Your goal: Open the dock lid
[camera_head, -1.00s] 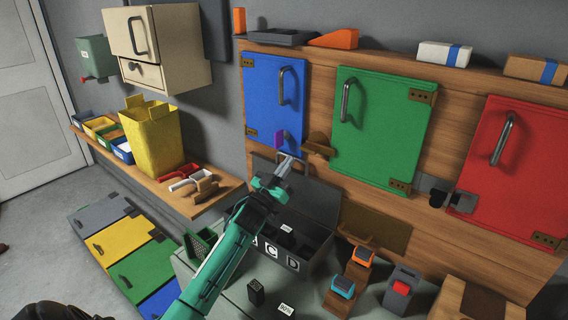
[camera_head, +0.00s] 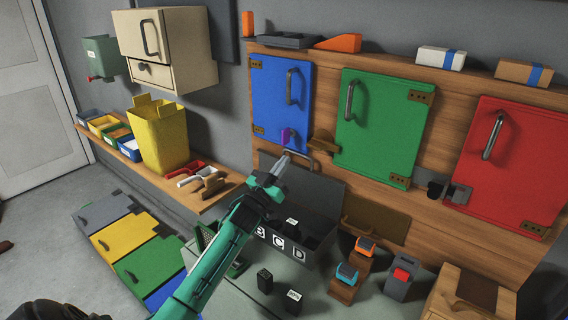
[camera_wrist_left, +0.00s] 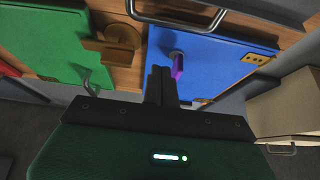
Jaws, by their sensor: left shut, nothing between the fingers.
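The dock (camera_head: 318,262) is a dark grey box on the bench, marked with letters B, C and D on its front. Its lid (camera_head: 325,192) stands raised at the back, and the dock's inside shows. A metal bar handle (camera_head: 304,153) sits at the lid's top edge; it also shows at the top of the left wrist view (camera_wrist_left: 180,24). My left gripper (camera_head: 283,162) is shut and empty, just beside the handle in the head view. In the left wrist view its closed fingers (camera_wrist_left: 160,85) lie apart from the bar. My right gripper is out of view.
Blue (camera_head: 280,100), green (camera_head: 380,125) and red (camera_head: 505,165) doors are on the wooden wall behind the dock. A yellow bin (camera_head: 160,135) stands on the left shelf. Small black blocks (camera_head: 265,281) and orange-topped and blue-topped pieces on wooden stands (camera_head: 343,290) are in front and right.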

